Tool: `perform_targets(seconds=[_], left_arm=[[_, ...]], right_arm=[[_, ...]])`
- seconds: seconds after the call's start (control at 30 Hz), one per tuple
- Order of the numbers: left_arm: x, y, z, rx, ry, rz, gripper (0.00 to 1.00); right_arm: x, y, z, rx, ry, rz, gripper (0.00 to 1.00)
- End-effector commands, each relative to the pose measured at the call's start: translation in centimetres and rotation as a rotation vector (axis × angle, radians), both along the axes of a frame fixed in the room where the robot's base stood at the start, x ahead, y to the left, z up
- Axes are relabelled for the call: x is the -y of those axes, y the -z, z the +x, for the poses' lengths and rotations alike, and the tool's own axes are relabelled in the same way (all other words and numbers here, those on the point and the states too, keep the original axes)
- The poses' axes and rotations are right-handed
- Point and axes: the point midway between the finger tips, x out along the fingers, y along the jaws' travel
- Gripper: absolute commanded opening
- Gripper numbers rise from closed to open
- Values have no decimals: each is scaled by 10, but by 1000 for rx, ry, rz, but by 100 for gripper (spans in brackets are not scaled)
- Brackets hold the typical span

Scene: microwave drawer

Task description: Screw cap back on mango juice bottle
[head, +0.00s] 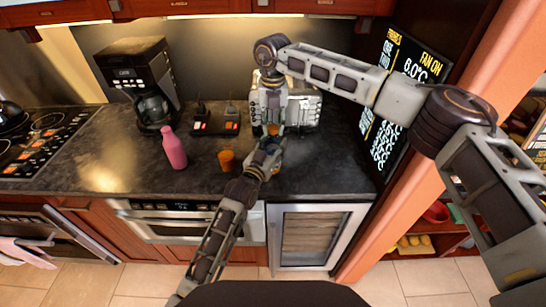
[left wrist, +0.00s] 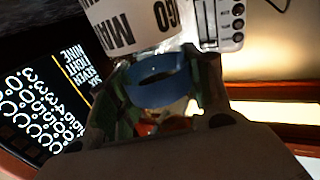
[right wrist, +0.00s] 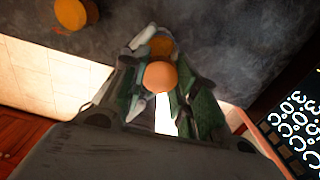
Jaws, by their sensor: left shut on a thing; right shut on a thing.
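In the head view, my left gripper (head: 266,156) reaches over the counter's front part and is shut on the juice bottle, mostly hidden there. In the left wrist view, the bottle's white label with "MANGO" lettering (left wrist: 140,22) shows at the top, and a blue band (left wrist: 160,82) sits between the left fingers. My right gripper (head: 272,125) points down from above, just over the left one. In the right wrist view it is shut on a round orange cap (right wrist: 160,77). Whether the cap touches the bottle's neck is hidden.
A pink bottle (head: 173,150) and an orange cup (head: 226,160) stand on the counter left of my grippers. A coffee maker (head: 140,75) stands at the back left, beside the stovetop (head: 45,140). A silver appliance (head: 300,108) stands behind the grippers. The counter at right is clear.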

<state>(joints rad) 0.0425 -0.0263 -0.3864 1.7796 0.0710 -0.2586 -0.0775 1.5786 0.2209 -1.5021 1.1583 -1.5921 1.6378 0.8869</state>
Motion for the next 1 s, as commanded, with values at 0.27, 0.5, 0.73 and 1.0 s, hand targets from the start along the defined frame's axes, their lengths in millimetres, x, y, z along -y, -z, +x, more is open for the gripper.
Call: perform_targets(seconds=[0.27,0.5,0.73,1.0], left_arm=[[1,1,-1,-1,1,-1,0],[1,1,-1,-1,1,-1,0],[0,1,-1,-1,1,-1,0],[0,1,-1,-1,1,-1,0]], right_arm=[[1,0,1,3,219,0,1],[1,0,1,3,409,0,1],[1,0,1,3,591,0,1],[1,0,1,3,805,0,1]])
